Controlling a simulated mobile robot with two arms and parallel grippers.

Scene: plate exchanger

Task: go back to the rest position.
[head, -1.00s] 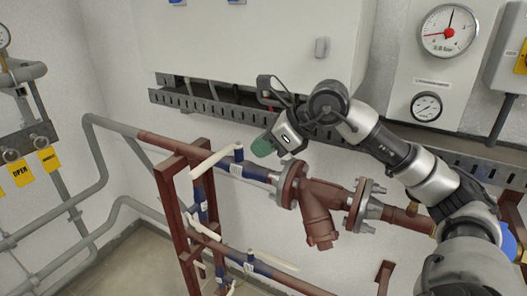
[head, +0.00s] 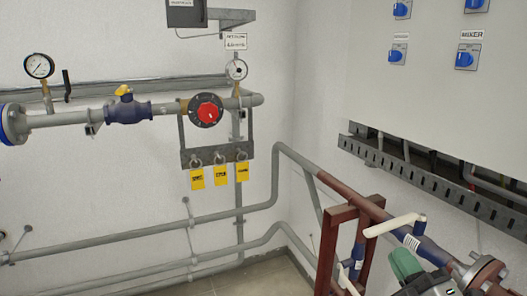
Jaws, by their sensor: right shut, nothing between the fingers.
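My right gripper (head: 405,263) shows only in part at the bottom right of the head view, as a green fingertip end and a dark piece of its body. It is shut with nothing held. It appears in front of the blue pipe valve with the white handle; I cannot tell how far apart they are. The rest of my right arm is outside the view. My left gripper is not in view.
A brown support frame (head: 330,238) and a white-handled valve (head: 391,225) stand at the lower right. A white cabinet (head: 410,110) hangs above. Grey pipes (head: 130,228), a red dial (head: 206,111) and yellow tags (head: 220,177) line the left wall.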

